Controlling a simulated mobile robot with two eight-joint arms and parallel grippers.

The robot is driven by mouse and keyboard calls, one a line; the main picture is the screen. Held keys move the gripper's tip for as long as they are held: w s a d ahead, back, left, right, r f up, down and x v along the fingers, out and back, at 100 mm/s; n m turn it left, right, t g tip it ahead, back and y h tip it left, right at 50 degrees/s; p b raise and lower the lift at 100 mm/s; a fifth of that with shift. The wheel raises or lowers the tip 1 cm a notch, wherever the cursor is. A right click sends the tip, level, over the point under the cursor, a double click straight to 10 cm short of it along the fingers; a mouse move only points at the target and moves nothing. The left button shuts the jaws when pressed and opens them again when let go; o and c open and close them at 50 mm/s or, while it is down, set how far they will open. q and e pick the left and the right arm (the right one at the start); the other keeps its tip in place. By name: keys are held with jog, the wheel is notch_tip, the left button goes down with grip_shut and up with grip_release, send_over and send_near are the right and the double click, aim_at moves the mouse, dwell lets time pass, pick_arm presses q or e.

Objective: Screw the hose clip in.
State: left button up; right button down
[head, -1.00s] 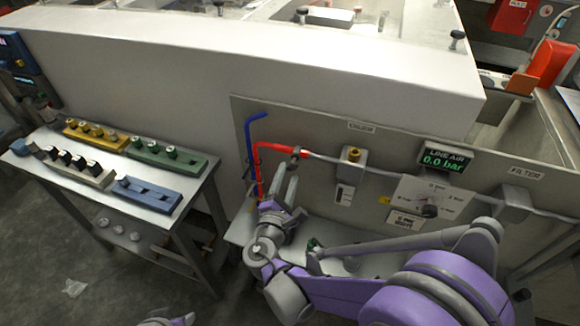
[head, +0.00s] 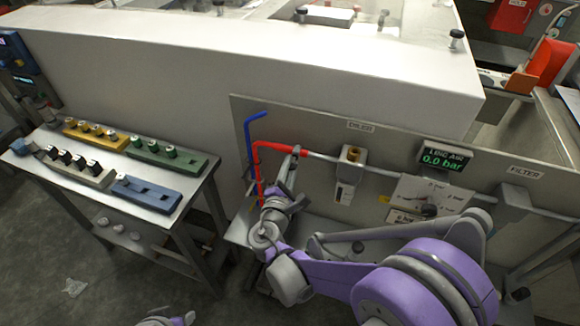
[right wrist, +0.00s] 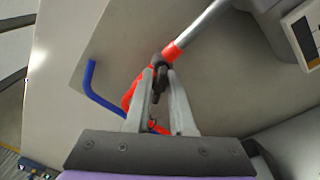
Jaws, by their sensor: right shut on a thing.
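The dark hose clip (right wrist: 161,61) sits around the end of the red hose (right wrist: 129,98), where the hose meets a grey metal pipe (right wrist: 203,27). In the head view the red hose (head: 280,145) bends down beside a blue one, and the clip is mostly hidden by my gripper. My right gripper (right wrist: 160,75) has its fingertips closed together on the clip. In the head view the right gripper (head: 295,155) reaches up to the hose joint from below. A purple and grey part of my left arm shows at the bottom edge; its gripper is out of view.
The grey panel (head: 395,150) carries a brass-topped regulator (head: 352,157), a display (head: 445,158) reading 0.0 bar and a filter block. A blue hose (head: 248,135) stands beside the red one. A side table with coloured racks (head: 165,153) is at the left.

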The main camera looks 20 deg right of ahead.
jog(key=shift+m+b, duration=0.3)
jog(key=shift+m, duration=0.9)
jog(key=m, duration=0.3)
jog(key=shift+h, duration=0.3)
jog(key=c, duration=0.8)
grip_release()
jog(key=b+v, duration=0.1)
jog(key=v, duration=1)
jog(key=shift+d+f, duration=0.1)
jog(key=shift+f, duration=0.1)
